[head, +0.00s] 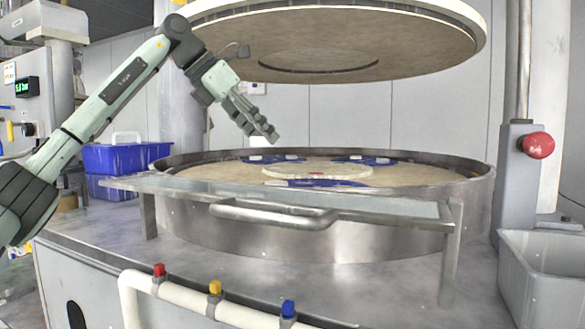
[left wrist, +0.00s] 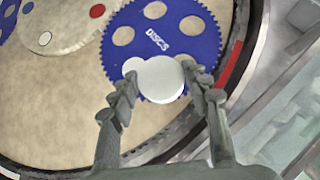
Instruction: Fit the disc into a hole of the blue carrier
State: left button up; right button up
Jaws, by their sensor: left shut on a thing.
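My left gripper (head: 266,134) hangs in the air over the left part of the round platen in the head view. In the left wrist view its fingers (left wrist: 162,80) are shut on a white disc (left wrist: 165,84). The disc is above the blue toothed carrier (left wrist: 176,42) marked "DISCS" and covers part of its near side. Open round holes (left wrist: 190,27) show tan in the carrier. A white round patch (left wrist: 133,65) beside the left fingertip is partly hidden. The head view shows several blue carriers (head: 362,160); I cannot tell for certain which one this is. My right gripper is not in view.
A steel rim (head: 330,235) surrounds the platen (head: 225,172), with a shelf and handle (head: 270,215) in front. The large upper plate (head: 340,45) hangs above. Blue bins (head: 115,158) stand at left, a grey bin (head: 555,270) at right.

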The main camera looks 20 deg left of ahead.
pick_arm(q)
jog(key=s+m+g+h, duration=0.1)
jog(key=s+m+h, duration=0.15)
jog(key=s, duration=0.35)
jog(key=shift+y, duration=0.45)
jog(key=w+d+f, duration=0.2)
jog(key=w, duration=0.1)
jog(key=w+d+f+p, duration=0.1)
jog(key=w+d+f, duration=0.3)
jog(key=w, duration=0.1)
jog(key=shift+w+d+f+p, duration=0.25)
jog(key=shift+w+f+p, duration=0.05)
jog(key=shift+f+p, duration=0.1)
notch_tip(320, 180, down, 4)
jog(key=shift+r, duration=0.1)
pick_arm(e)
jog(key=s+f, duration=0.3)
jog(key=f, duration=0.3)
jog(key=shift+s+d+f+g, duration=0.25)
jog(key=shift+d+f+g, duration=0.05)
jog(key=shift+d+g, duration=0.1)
pick_arm(q)
jog(key=shift+f, duration=0.25)
jog(key=o, duration=1)
jog(key=shift+c, duration=0.2)
jog(key=shift+o, duration=1.4)
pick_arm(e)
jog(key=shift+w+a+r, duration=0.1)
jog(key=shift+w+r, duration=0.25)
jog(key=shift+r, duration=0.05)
